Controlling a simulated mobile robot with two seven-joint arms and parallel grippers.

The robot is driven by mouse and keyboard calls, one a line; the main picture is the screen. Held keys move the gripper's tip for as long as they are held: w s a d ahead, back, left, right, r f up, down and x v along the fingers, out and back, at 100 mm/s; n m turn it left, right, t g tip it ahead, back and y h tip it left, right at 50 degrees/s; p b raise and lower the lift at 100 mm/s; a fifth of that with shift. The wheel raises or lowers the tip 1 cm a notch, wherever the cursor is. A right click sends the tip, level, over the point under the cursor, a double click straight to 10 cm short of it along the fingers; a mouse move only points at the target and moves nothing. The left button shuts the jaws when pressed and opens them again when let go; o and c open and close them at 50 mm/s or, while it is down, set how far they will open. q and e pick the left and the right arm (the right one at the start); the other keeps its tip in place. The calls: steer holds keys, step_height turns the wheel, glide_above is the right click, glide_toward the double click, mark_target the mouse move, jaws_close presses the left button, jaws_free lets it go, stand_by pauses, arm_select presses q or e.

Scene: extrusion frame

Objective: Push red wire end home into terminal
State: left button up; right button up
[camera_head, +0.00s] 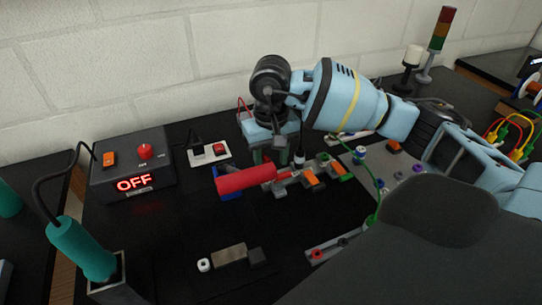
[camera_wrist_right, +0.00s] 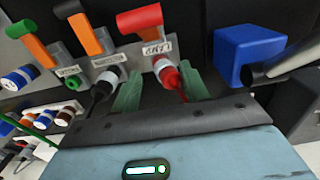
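In the right wrist view, the red wire end (camera_wrist_right: 167,74) is a red sleeve with a pale ring, lined up with the face of the labelled terminal (camera_wrist_right: 150,48). How deep it sits cannot be told. This terminal has an orange lever with a red cap (camera_wrist_right: 139,18). My right gripper (camera_wrist_right: 161,88) has its two green fingers apart, with the red wire between them, close to the right finger. No grip on the wire shows. In the head view my right gripper (camera_head: 275,155) points down over the terminal row, partly hidden. My left gripper is not in view.
Beside it is a black wire end (camera_wrist_right: 105,84) at the adjacent terminal. A blue block (camera_wrist_right: 248,55) stands to the right. In the head view, a red cylinder (camera_head: 247,178) lies in front of the gripper, and a power box (camera_head: 135,165) reads OFF.

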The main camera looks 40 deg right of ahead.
steer(key=shift+r, duration=3.95)
